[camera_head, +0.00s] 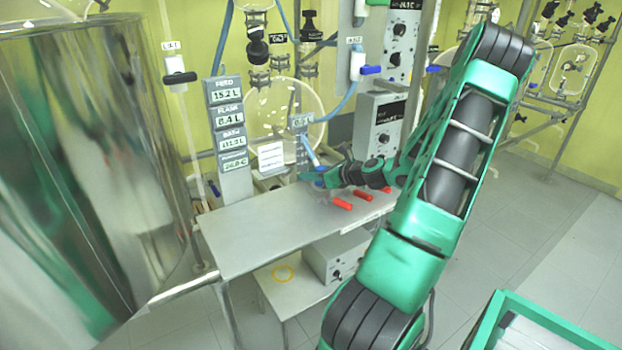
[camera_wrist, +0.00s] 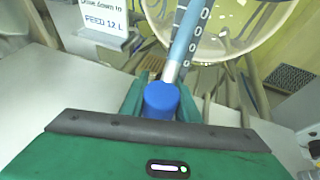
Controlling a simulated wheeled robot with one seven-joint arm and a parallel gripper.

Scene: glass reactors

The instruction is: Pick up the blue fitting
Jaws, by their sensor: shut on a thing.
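The blue fitting (camera_wrist: 160,101) is a short blue cylinder at the end of a light blue tube with a pale metal neck. In the wrist view it sits between the two green fingers of my gripper (camera_wrist: 160,95), which is shut on it. In the head view my gripper (camera_head: 317,177) is above the back edge of the steel bench, at the lower end of the light blue tube (camera_head: 309,149). The fitting is small there and mostly hidden by the fingers.
Red pieces (camera_head: 342,204) lie on the steel bench (camera_head: 270,225) close by my gripper. A round glass vessel (camera_head: 285,108) and a display post (camera_head: 229,130) stand behind. A large shiny steel vessel (camera_head: 90,160) fills the left. The bench's front left is clear.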

